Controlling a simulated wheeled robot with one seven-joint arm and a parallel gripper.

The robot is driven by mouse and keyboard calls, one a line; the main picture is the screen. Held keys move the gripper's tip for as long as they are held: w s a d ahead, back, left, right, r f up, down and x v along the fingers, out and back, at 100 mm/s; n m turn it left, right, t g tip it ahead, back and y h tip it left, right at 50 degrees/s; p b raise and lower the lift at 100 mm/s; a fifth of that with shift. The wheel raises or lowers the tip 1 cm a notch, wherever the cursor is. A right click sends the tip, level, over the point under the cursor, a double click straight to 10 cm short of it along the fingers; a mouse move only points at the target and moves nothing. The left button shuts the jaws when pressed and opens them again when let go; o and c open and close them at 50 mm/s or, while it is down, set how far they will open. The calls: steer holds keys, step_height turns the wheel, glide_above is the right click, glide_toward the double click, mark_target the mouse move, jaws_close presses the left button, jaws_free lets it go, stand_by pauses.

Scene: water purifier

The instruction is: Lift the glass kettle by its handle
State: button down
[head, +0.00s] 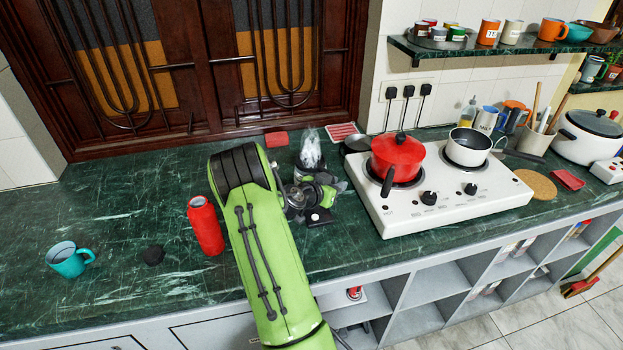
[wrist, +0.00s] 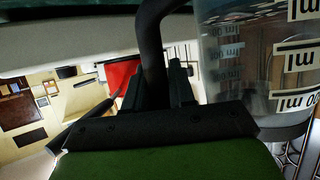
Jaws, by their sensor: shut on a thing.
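The glass kettle (head: 311,150) is on the right side of my green arm in the head view, partly hidden by my gripper (head: 318,190). In the wrist view, its clear body with ml markings (wrist: 245,75) fills the right side. Its dark curved handle (wrist: 152,45) comes down between the dark fingers of my gripper (wrist: 165,88), which is shut on it.
A red bottle (head: 205,226), a black lid-like piece (head: 152,256) and a teal mug (head: 69,260) stand left of my arm on the green counter (head: 120,215). A white stove (head: 450,196) with a red pot (head: 398,157) and a white pan (head: 468,150) is to the right.

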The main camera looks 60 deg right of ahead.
steer(key=shift+r, duration=0.15)
step_height(320, 180, up, 10)
steer(key=p, duration=0.1)
steer(key=shift+p, duration=0.3)
